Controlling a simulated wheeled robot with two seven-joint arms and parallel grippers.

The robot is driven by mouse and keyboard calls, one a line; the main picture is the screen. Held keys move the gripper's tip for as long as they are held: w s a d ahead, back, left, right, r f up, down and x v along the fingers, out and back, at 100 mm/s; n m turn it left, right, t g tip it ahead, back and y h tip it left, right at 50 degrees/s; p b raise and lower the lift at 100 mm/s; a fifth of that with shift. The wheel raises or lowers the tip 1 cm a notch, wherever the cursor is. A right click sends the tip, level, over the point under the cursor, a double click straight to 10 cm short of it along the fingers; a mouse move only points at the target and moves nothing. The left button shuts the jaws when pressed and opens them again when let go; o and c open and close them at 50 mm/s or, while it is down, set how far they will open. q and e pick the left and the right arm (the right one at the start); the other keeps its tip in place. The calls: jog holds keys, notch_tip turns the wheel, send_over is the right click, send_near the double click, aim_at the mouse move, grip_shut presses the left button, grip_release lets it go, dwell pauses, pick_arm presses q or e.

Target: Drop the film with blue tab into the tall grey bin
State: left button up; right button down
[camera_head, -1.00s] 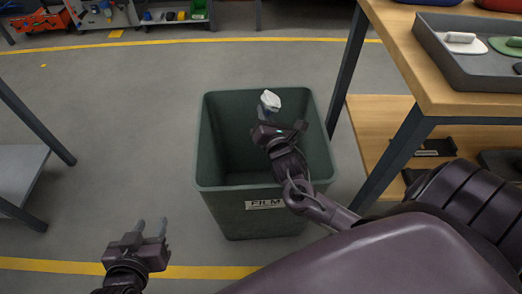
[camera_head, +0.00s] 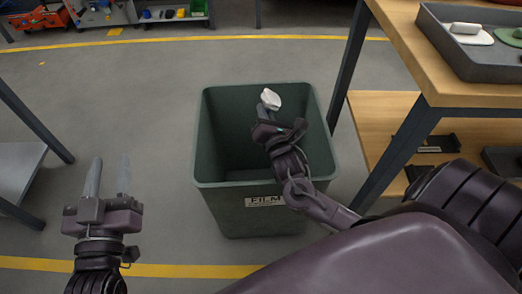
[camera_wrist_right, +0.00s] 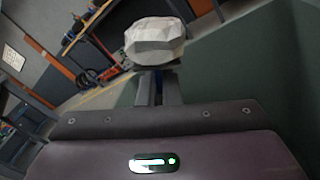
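A crumpled white film (camera_head: 271,98) is at the tips of my right gripper (camera_head: 267,108), above the opening of a tall dark green-grey bin (camera_head: 265,220) labelled FILM. In the right wrist view the film (camera_wrist_right: 155,41) sits at the ends of the nearly closed fingers (camera_wrist_right: 158,88), with a small hint of blue beneath it; the tab itself is not clear. My right gripper is shut on the film. My left gripper (camera_head: 108,170) is open and empty, left of the bin, fingers pointing up the picture.
A wooden bench (camera_head: 430,85) with a grey tray (camera_head: 465,62) of white and green items stands right of the bin, with a lower shelf (camera_head: 375,125). A grey table (camera_head: 18,170) is at the left edge. The floor between is clear.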

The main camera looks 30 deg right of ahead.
jog(key=shift+f+b, duration=0.75)
jog(key=shift+b, duration=0.15)
pick_arm(q)
jog(key=s+a+r+t+h, duration=0.1)
jog(key=s+r+t, duration=0.1)
jog(key=r, duration=0.5)
jog(key=s+a+r+t+h, duration=0.1)
jog(key=s+r+t+h, duration=0.1)
jog(key=r+t, duration=0.3)
jog(key=shift+s+a+r, duration=0.35)
jog(key=shift+s+r, duration=0.05)
jog(key=shift+r, duration=0.55)
pick_arm(e)
jog(key=c, duration=1.5)
grip_release()
jog(key=shift+c, duration=0.2)
jog(key=shift+s, duration=0.1)
